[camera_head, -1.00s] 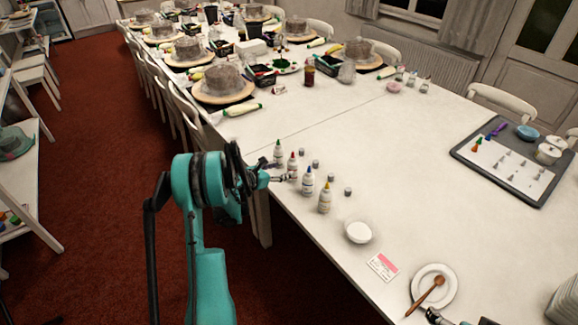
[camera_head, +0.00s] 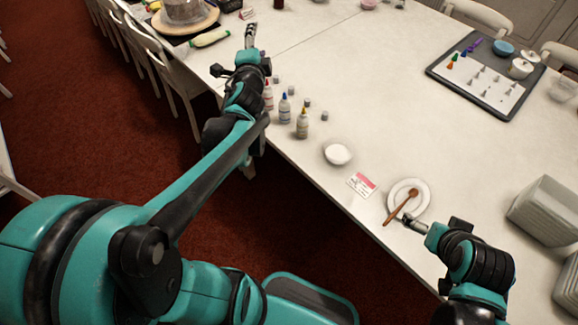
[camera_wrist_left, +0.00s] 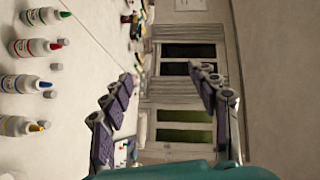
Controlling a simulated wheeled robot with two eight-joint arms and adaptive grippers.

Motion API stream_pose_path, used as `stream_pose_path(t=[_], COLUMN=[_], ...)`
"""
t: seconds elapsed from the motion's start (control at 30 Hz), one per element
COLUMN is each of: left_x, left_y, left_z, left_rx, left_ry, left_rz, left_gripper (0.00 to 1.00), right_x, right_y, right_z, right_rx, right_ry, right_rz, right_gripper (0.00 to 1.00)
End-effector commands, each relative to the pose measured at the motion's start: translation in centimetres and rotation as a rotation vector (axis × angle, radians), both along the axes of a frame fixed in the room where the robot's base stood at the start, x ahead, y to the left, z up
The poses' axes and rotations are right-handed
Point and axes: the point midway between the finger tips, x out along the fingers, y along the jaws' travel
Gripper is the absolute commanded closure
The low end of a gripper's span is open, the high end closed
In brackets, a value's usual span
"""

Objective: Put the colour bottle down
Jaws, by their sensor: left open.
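Several white colour bottles stand upright in a row near the table's edge. In the head view I see the red-tipped bottle (camera_head: 267,96), the blue-tipped bottle (camera_head: 285,109) and the yellow-tipped bottle (camera_head: 302,124). The green-tipped bottle is hidden behind my left arm there, but it shows in the left wrist view (camera_wrist_left: 45,16). My left gripper (camera_head: 251,33) is open and empty, apart from the bottles and past the row's far end. Its spread fingers show in the left wrist view (camera_wrist_left: 165,80). My right gripper (camera_head: 406,221) is by the wooden spoon (camera_head: 402,206); its jaws are unclear.
Small grey caps (camera_head: 325,116) stand beside the bottles. A white bowl (camera_head: 338,154), a pink-and-white card (camera_head: 361,184) and a white plate (camera_head: 420,205) lie along the near edge. A dark tray (camera_head: 440,71) is farther right. The table's middle is clear.

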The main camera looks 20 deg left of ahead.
Motion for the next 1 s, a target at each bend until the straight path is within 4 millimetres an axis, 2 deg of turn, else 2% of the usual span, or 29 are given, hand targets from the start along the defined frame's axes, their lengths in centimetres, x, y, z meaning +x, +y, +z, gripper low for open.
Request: stream_pose_path(t=[0.03, 0.1, 0.17, 0.3, 0.4, 0.5, 0.63, 1.0], left_x=[-2.3, -5.4, -8.3, -15.1, -19.0, -21.5, -22.7, -22.6], left_y=[-1.9, -4.3, -6.8, -13.1, -16.7, -19.0, -20.0, -20.0], left_z=[-1.0, -3.4, -5.8, -11.3, -14.0, -15.5, -16.1, -16.1], left_rx=[-0.168, -0.415, -0.617, -1.005, -1.185, -1.288, -1.334, -1.332], left_ry=[0.011, 0.043, 0.088, 0.231, 0.33, 0.398, 0.433, 0.431], left_rz=[0.032, 0.09, 0.139, 0.248, 0.312, 0.353, 0.374, 0.374], left_gripper=[0.4, 0.4, 0.4, 0.4, 0.4, 0.4, 0.4, 0.4], right_x=[0.0, 0.0, 0.0, 0.0, 0.0, 0.0, 0.0, 0.0], right_y=[0.0, 0.0, 0.0, 0.0, 0.0, 0.0, 0.0, 0.0], right_z=[0.0, 0.0, 0.0, 0.0, 0.0, 0.0, 0.0, 0.0], right_rx=[0.0, 0.0, 0.0, 0.0, 0.0, 0.0, 0.0, 0.0], right_ry=[0.0, 0.0, 0.0, 0.0, 0.0, 0.0, 0.0, 0.0], right_rz=[0.0, 0.0, 0.0, 0.0, 0.0, 0.0, 0.0, 0.0], right_gripper=[0.0, 0.0, 0.0, 0.0, 0.0, 0.0, 0.0, 0.0])
